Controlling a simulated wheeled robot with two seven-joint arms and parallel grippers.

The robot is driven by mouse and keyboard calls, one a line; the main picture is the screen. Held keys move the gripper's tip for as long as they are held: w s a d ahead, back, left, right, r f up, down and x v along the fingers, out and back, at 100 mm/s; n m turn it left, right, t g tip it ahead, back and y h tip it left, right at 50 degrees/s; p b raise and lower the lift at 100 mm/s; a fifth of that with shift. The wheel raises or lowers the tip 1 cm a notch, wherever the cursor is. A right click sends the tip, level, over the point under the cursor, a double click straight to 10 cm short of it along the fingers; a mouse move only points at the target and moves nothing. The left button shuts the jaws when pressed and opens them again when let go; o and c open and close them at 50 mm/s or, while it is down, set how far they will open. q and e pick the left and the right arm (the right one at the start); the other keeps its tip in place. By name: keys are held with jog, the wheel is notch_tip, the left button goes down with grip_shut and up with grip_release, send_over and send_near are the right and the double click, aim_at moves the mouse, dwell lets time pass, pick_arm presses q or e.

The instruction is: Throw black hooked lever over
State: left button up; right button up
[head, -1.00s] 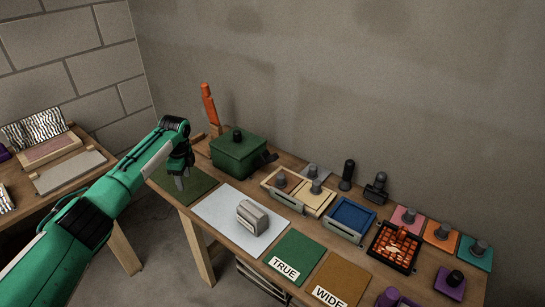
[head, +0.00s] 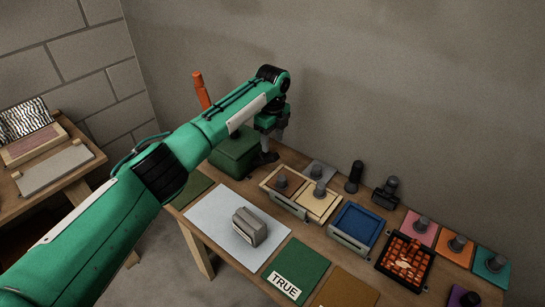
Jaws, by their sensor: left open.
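A small black part (head: 267,158) sticks out at the right side of the green box (head: 232,158) on the table; it looks like the black hooked lever, but its hook is too small and covered to make out. My left gripper (head: 272,142) points down just above and beside this part, at the box's right end. Its jaws are open, and I cannot tell whether they touch the part. My left arm hides much of the box. My right gripper is not in view.
An orange upright handle (head: 200,90) stands behind the box. Knobbed tiles, a blue tray (head: 356,222), two black upright fittings (head: 354,177) and a grey block (head: 249,227) on a pale mat (head: 212,217) lie to the right and front. A wall runs behind the table.

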aim_at(273, 154)
pick_arm(q)
notch_tip(273, 154, down, 8)
jog(key=shift+r+p, duration=0.1)
jog(key=shift+p, duration=0.4)
jog(key=shift+w+f, duration=0.1)
jog(key=shift+f, duration=0.4)
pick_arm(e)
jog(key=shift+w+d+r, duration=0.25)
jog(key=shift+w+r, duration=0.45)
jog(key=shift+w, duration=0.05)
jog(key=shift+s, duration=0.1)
pick_arm(q)
grip_shut()
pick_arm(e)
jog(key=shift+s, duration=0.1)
